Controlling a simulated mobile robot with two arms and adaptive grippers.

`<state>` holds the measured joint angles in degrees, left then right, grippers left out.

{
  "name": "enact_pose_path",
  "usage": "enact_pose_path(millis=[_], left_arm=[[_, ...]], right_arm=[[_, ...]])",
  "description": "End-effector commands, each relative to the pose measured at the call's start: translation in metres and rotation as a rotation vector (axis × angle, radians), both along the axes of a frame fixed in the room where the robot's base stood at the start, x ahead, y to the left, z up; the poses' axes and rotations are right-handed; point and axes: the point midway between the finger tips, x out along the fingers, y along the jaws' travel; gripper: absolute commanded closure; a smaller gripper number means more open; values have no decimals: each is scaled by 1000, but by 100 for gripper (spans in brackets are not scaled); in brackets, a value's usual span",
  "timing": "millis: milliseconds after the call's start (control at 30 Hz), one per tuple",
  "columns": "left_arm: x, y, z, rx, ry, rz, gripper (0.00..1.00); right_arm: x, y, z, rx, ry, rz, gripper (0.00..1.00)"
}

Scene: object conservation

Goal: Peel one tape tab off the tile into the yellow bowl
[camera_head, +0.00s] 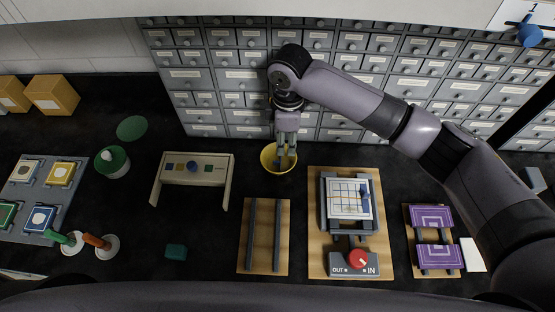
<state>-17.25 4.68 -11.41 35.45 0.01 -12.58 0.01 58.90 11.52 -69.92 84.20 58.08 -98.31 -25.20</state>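The yellow bowl (267,161) stands at the foot of the drawer wall. My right gripper (286,157) points down over the bowl, covering part of its rim and inside. Its two fingers look a little apart. I see no tape between them, but the view is small. The tile (348,198) is white with orange lines and sits in a grey holder on a wooden board (316,240). A small blue piece (365,198) shows at the tile's right side; I cannot tell whether it is tape. My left gripper is not in view.
A red knob (357,259) marked OUT and IN is in front of the tile. A board with dark rails (264,235) lies left of it, purple blocks (430,217) right. A small cream bench (194,167) stands left of the bowl. Grey drawers (210,77) close off the back.

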Motion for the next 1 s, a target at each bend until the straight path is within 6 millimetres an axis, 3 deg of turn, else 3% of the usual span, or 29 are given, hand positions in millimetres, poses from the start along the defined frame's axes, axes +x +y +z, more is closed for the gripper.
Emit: enact_pose_path(millis=[200,400,1000], left_arm=[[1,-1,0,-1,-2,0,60],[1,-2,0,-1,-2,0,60],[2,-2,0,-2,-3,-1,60]], right_arm=[[0,0,46,1,-3,1,70],[0,0,68,0,-1,0,70],[0,0,71,-1,0,0,70]])
